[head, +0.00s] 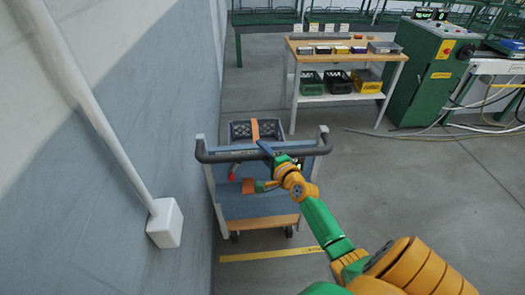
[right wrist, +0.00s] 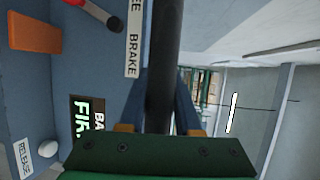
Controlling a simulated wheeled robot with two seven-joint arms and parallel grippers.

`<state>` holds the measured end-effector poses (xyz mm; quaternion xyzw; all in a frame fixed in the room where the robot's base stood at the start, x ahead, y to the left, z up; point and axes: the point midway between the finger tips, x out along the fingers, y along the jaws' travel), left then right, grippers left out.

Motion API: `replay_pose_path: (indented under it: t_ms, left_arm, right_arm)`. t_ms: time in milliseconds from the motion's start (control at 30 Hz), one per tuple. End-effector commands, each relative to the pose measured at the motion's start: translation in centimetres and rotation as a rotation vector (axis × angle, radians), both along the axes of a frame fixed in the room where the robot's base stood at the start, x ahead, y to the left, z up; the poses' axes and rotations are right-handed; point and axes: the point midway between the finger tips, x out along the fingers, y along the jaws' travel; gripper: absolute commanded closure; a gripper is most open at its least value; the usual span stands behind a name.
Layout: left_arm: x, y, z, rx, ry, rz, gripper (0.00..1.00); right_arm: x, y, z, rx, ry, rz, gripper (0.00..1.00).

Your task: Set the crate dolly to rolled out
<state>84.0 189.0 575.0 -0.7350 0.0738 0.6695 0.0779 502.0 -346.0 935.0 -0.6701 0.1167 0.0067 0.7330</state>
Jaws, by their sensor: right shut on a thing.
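The crate dolly (head: 258,207) stands by the blue wall, with a dark handle bar (head: 225,156) across its near top. My right gripper (head: 267,149) is shut on the handle bar near its middle. In the right wrist view the bar (right wrist: 163,60) runs between the two fingers. A grey crate (head: 240,131) with an orange strap sits behind the bar. A red-ended lever (head: 232,173) and an orange block (head: 248,186) show on the dolly's blue panel. The wrist view shows labels reading BRAKE (right wrist: 134,40) and RELEASE (right wrist: 24,158). My left gripper is out of view.
A yellow floor strip (head: 270,255) lies just in front of the dolly. A white post with a box foot (head: 165,224) stands at the left wall. A wooden-topped bench (head: 345,58) with bins and a green machine (head: 422,75) stand behind. Open floor lies to the right; cables cross it.

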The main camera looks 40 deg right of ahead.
Motion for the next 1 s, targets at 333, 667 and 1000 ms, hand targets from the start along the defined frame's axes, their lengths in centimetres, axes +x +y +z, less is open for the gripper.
replay_pose_path:
  t_ms: [333,667,1000]
  left_arm:
    - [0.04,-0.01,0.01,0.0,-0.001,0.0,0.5]
    - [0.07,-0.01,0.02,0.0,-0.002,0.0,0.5]
    - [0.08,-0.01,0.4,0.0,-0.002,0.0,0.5]
  right_arm:
    - [0.0,0.03,-0.04,0.0,0.001,0.001,1.0]
    - [0.0,0.01,-0.01,0.0,0.0,0.0,0.38]
    - [-0.83,0.12,0.3,0.0,-0.001,0.0,0.38]
